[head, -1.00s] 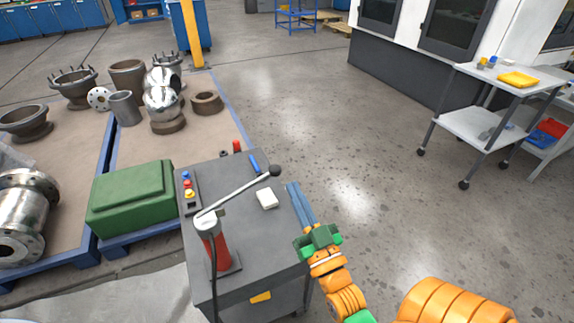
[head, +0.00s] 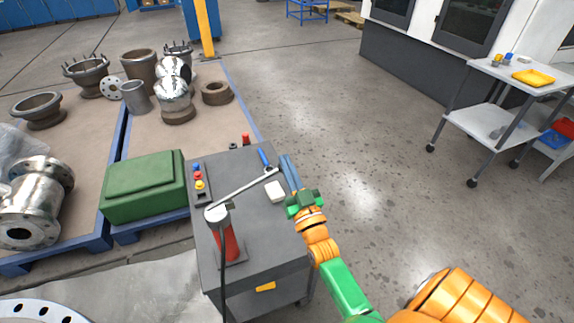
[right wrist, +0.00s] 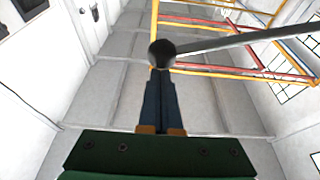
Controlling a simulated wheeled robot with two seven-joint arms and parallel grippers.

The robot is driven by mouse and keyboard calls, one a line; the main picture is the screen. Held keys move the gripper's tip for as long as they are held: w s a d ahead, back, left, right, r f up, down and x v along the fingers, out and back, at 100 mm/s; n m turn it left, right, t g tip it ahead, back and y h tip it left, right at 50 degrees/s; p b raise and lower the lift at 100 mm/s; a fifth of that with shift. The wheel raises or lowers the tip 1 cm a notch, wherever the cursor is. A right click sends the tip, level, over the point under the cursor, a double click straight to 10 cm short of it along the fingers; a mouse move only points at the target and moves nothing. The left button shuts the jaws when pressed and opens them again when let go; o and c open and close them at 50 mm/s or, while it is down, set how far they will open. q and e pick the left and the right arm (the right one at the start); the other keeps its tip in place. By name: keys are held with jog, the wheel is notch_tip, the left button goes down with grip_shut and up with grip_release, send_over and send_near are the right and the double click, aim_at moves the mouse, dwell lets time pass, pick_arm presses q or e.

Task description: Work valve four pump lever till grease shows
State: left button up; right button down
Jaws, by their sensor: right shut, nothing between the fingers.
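The grease pump (head: 227,240) has a red body and a white cap, and stands on the top of a grey cart. Its thin metal lever (head: 243,189) rises from the cap toward the upper right. My right gripper (head: 289,172) has its blue fingers together and empty, beside the lever's far end. In the right wrist view the lever's round black knob (right wrist: 161,53) sits at the fingertips (right wrist: 161,78), with the rod (right wrist: 245,39) running right. I cannot tell whether they touch. No grease can be made out. My left gripper is not in view.
The grey cart (head: 262,232) also carries a white block (head: 275,191), a blue item (head: 263,158), a red item (head: 245,139) and a small button box (head: 200,185). A green case (head: 143,186) and valve parts stand on pallets at left. Open floor lies right of the cart.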

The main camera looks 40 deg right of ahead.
pick_arm(q)
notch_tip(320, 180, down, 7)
jog(key=b, duration=0.7)
pick_arm(e)
notch_tip(320, 180, down, 10)
jog(key=d+m+g+h, duration=0.1)
jog(key=d+m+h, duration=0.1)
jog(key=m, duration=0.5)
jog(key=shift+s+r+m+g+h, duration=0.3)
jog(key=shift+s+h, duration=0.1)
jog(key=shift+h, duration=0.2)
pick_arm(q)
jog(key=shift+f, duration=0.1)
pick_arm(e)
jog(key=shift+f, duration=0.1)
